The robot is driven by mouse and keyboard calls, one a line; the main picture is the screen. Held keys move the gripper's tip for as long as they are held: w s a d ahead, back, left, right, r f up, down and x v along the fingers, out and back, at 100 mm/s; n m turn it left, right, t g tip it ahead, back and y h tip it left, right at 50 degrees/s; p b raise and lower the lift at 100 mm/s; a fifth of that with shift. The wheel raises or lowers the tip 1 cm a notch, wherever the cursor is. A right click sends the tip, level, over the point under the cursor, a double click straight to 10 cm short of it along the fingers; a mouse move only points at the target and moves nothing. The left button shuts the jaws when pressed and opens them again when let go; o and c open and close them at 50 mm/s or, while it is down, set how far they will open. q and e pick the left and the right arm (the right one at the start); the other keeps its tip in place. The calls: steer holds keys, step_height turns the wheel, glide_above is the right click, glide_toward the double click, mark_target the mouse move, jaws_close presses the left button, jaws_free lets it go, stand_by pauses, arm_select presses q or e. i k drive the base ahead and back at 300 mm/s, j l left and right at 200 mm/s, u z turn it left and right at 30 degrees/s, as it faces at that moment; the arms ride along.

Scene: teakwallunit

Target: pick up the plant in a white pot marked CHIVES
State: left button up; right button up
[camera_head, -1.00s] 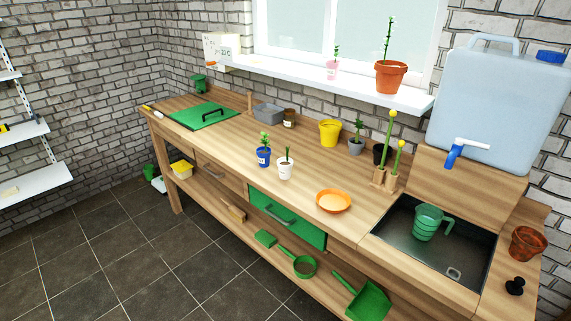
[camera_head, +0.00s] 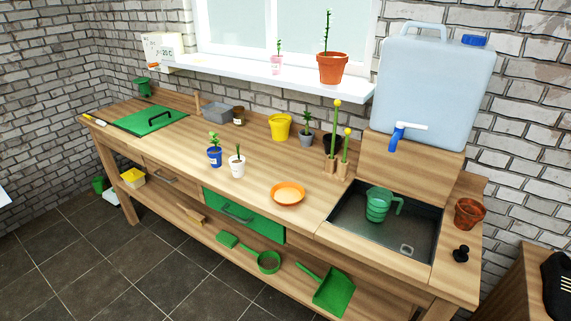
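A small plant in a white pot (camera_head: 237,168) stands upright near the front edge of the wooden workbench (camera_head: 190,152), left of the orange saucer. Dark marks show on the pot, but they are too small to read. A plant in a blue pot (camera_head: 214,156) stands close to its left. Neither of my grippers is in the head view.
An orange saucer (camera_head: 288,194) lies right of the white pot. A yellow pot (camera_head: 281,126) and a grey potted plant (camera_head: 305,138) stand behind. A sink (camera_head: 350,222) holds a green watering cup (camera_head: 379,204). A blue water container (camera_head: 433,87) stands at the back right.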

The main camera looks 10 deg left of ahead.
mark_target(237, 162)
steer(key=j+z, duration=0.15)
steer(key=z, duration=0.3)
steer(key=i+j+z, duration=0.1)
steer(key=z, duration=0.35)
steer(key=j+z, duration=0.4)
steer(key=k+j+z, duration=0.1)
steer(key=j+z, duration=0.25)
steer(key=k+j+z, duration=0.15)
steer(key=j+z, duration=0.25)
steer(key=k+j+z, duration=0.1)
steer(key=j, duration=0.2)
steer(key=k+j+z, duration=0.25)
steer(key=j, duration=0.35)
steer(key=k, duration=0.1)
